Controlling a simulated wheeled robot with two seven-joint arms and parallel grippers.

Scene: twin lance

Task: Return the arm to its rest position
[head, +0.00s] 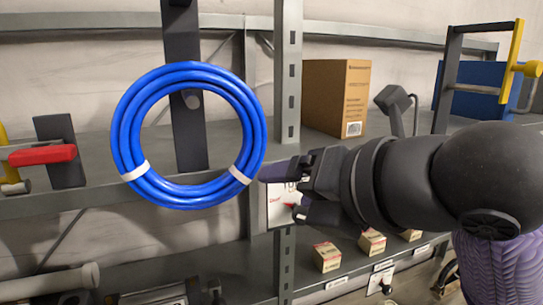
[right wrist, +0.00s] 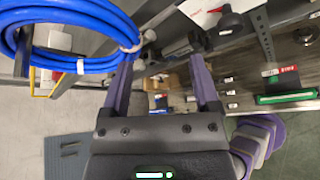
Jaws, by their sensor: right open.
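My right gripper (head: 280,188) is open and empty, just right of the coiled blue hose (head: 122,130) in the head view. In the right wrist view its two purple fingers (right wrist: 160,85) stand apart with nothing between them. The blue hose, bound with white bands, hangs on a peg on a dark upright plate (head: 186,130); in the right wrist view it fills the upper left (right wrist: 100,20), close to the left finger. Whether finger and hose touch, I cannot tell. My left gripper is not in view.
A grey shelf rack (head: 288,70) stands behind the gripper. A cardboard box (head: 335,95) is on the upper shelf, with several small boxes (head: 327,257) below. A red-handled item (head: 42,155) is at left. A dark bracket with a yellow-handled tool (head: 512,62) is at upper right.

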